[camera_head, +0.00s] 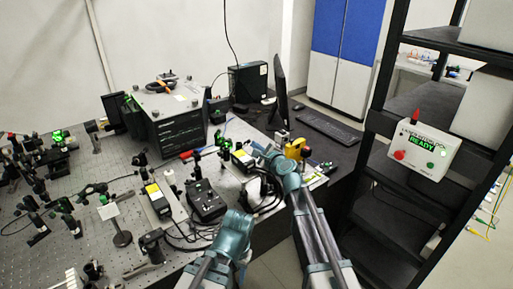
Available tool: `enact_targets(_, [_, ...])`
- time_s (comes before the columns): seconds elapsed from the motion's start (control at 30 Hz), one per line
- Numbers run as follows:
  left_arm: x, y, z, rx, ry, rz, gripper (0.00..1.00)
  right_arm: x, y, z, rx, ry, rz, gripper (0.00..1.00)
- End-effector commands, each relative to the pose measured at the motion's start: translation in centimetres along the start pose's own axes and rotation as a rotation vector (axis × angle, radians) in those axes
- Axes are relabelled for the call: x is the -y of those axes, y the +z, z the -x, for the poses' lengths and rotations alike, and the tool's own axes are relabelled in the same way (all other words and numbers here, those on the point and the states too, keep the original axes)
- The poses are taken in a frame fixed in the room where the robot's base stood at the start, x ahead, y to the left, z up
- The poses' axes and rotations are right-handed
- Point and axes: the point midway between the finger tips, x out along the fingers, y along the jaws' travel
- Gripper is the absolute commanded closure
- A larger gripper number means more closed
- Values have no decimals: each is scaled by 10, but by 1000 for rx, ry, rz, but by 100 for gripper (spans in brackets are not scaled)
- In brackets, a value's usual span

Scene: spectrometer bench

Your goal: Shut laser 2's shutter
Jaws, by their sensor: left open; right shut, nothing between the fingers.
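Two flat laser-like boxes with yellow labels stand on the bench, one nearer on the left (157,198) and one farther back to the right (242,158). Their lettering is too small to tell which is laser 2, and I cannot make out a shutter's position. My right gripper (259,149) is shut and empty, close to the right side of the farther box; I cannot tell whether it touches. My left gripper (236,222) is open, low in the picture over the bench's front edge, apart from both boxes. Its fingertips are hard to make out.
A black control box (206,200) with cables lies between the boxes. Several optics posts crowd the perforated bench (95,228) at left. A yellow device (295,149) stands behind my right arm. A white panel (424,149) reading READY hangs on the black rack (379,110).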

Motion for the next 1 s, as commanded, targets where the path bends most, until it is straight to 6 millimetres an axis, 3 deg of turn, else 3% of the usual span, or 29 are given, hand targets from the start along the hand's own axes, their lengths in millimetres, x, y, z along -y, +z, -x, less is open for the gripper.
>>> enact_targets(0.43, [0, 0, 5, 0, 0, 0, 50, 4, 24, 6, -2, -81, 367, 100])
enact_targets(1.0, [1, 1, 11, 0, 0, 0, 50, -2, 39, 9, 0, -82, 360, 100])
